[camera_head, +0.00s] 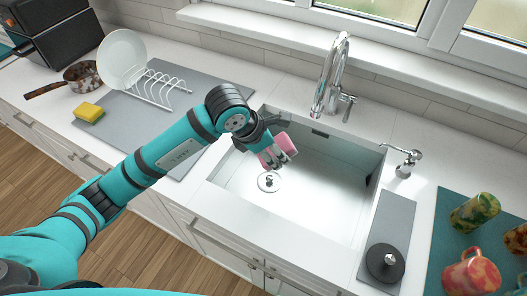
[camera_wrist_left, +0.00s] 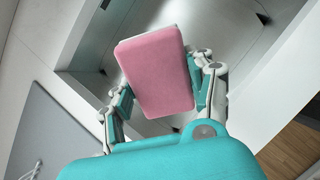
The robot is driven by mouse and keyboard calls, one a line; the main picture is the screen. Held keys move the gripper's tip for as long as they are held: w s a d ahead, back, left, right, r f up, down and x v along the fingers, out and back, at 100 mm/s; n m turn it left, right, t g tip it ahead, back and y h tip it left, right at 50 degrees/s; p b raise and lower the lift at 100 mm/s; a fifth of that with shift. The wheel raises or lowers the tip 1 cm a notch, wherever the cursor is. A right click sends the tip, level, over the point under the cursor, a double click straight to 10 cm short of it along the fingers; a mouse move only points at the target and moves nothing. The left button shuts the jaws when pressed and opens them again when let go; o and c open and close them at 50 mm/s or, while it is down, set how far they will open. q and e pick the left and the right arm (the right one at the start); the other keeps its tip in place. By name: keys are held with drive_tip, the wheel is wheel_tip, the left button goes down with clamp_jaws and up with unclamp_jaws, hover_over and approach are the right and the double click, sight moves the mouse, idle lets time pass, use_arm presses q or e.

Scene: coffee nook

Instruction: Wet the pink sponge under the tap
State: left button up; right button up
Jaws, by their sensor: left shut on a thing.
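The pink sponge (camera_head: 284,149) is in my left gripper (camera_head: 271,150), over the left part of the white sink (camera_head: 325,190). In the left wrist view the sponge (camera_wrist_left: 157,72) sits between both fingers of the left gripper (camera_wrist_left: 158,85), which are shut on it. The silver tap (camera_head: 331,75) stands behind the sink, with its handle (camera_head: 347,103) on its right. The sponge is left of and in front of the tap's spout. I see no clear stream of water. My right gripper is not in view.
A yellow sponge (camera_head: 89,112), a pan (camera_head: 80,75), a white plate (camera_head: 121,58) and a dish rack (camera_head: 160,88) are at the left. A soap dispenser (camera_head: 405,162), a black round object (camera_head: 385,262) and patterned mugs (camera_head: 472,274) are at the right. The sink basin is mostly empty.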

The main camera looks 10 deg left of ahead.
use_arm(q)
drive_tip(key=shift+w+d+f, duration=0.1)
drive_tip(key=shift+w+d, duration=0.2)
drive_tip(key=shift+d, duration=0.1)
drive_tip(key=w+d, duration=0.1)
drive_tip(key=w+d+f+b, duration=0.1)
drive_tip(key=d, duration=0.1)
drive_tip(key=shift+w, duration=0.4)
drive_tip(key=shift+w+d+f+b, duration=0.2)
drive_tip(key=shift+w+d+b, duration=0.7)
drive_tip(key=shift+d+b, duration=0.15)
